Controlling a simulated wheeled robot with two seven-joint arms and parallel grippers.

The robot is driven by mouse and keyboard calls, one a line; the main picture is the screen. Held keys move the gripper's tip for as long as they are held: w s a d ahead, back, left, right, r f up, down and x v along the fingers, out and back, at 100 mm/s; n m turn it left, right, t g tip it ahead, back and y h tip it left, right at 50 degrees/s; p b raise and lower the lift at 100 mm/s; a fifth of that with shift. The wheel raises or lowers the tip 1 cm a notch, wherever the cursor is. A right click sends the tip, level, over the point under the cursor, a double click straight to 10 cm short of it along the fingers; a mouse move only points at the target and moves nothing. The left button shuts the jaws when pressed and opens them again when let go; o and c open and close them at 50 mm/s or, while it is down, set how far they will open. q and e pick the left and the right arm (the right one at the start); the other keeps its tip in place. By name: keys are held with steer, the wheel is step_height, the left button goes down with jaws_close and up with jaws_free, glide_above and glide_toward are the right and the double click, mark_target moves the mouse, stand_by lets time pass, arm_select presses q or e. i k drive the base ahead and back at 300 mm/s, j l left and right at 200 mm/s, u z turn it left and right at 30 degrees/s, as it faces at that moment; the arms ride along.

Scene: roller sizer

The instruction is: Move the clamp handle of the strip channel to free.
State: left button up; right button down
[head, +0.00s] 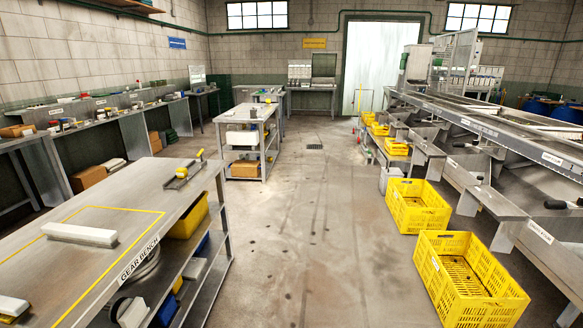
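A small metal channel-shaped fixture (181,181) sits near the far right edge of the gear bench (110,211). It looks like the strip channel. A yellow knob (182,172) is on it, and a lever with a yellow tip (200,154) stands up at its far end. This lever may be the clamp handle; its exact setting is too small to tell. Neither of my grippers is in view.
A white block (79,235) and a yellow outlined area lie on the gear bench. A second bench (248,117) stands farther back. Yellow crates (418,205) line the sizer (480,125) at right. The floor aisle (310,215) between is clear.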

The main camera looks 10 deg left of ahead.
mark_target(200, 154)
steer(key=i+u, duration=0.15)
steer(key=i, duration=0.4)
steer(key=i+u, duration=0.15)
steer(key=i, duration=0.45)
steer(key=i+l+u, duration=0.15)
steer(key=i, duration=0.4)
steer(key=i+l+u, duration=0.15)
steer(key=i, duration=0.4)
steer(key=l, duration=0.1)
